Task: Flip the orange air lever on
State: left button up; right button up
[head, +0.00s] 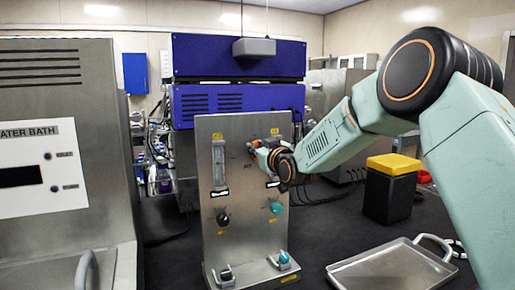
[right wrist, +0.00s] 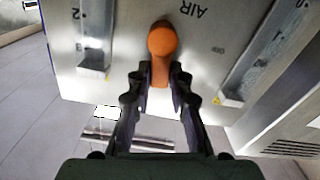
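The orange air lever (right wrist: 161,45) sits on a steel panel (head: 212,250), beside the upside-down word AIR in the right wrist view. Its round hub is at the top there, and its handle points down towards my gripper. My right gripper (right wrist: 160,78) has one fingertip on each side of the handle's lower end, close to it. Whether both fingers press on it is unclear. In the head view, my right gripper (head: 262,150) is at the panel's upper right part and largely hides the lever. My left gripper is not in view.
The panel also carries a flow tube (head: 219,162), a black knob (head: 223,219) and a teal knob (head: 277,208). A water bath (head: 45,170) stands left. A black box with a yellow lid (head: 393,164) and a metal tray (head: 392,272) are on the right of the dark bench.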

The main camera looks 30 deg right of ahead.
jog(key=shift+a+r, duration=0.1)
jog(key=shift+a, duration=0.05)
grip_shut()
jog(key=shift+d+r+m+b, duration=0.15)
jog(key=shift+d+m+b, duration=0.3)
jog(key=shift+m, duration=0.95)
jog(key=shift+d, duration=0.1)
jog(key=o, duration=0.6)
grip_release()
jog(key=shift+s, duration=0.15)
jog(key=s, duration=1.1)
jog(key=shift+s+a, duration=0.35)
jog(key=shift+s, duration=0.05)
jog(key=shift+f, duration=0.2)
